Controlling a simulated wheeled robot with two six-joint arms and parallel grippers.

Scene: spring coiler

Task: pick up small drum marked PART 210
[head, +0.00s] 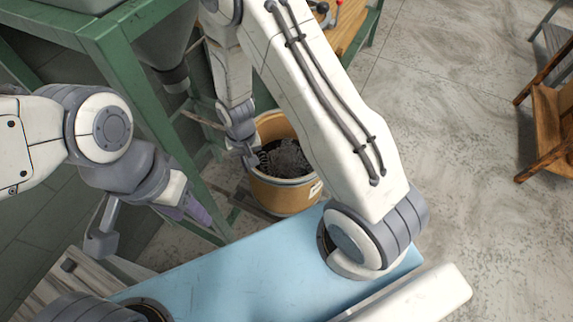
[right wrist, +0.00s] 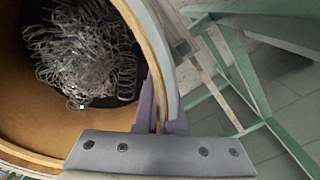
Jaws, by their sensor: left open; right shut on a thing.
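A tan fibre drum (head: 290,192) with an open top stands below and left of my right arm in the head view. Tangled metal springs (head: 285,160) lie inside it. A pale label shows on its right side, too small to read. My right gripper (head: 250,160) is at the drum's left rim. In the right wrist view the drum (right wrist: 60,125) fills the left part, and my right gripper's purple fingers (right wrist: 160,118) are shut on its rim, one on each side of the wall. My left gripper (head: 190,212) is open and empty, left of the drum and apart from it.
A green metal frame (head: 130,85) with a grey hopper (head: 155,35) stands behind and left of the drum. A wooden stand (head: 553,130) is at the far right. Clear concrete floor (head: 450,110) lies between them.

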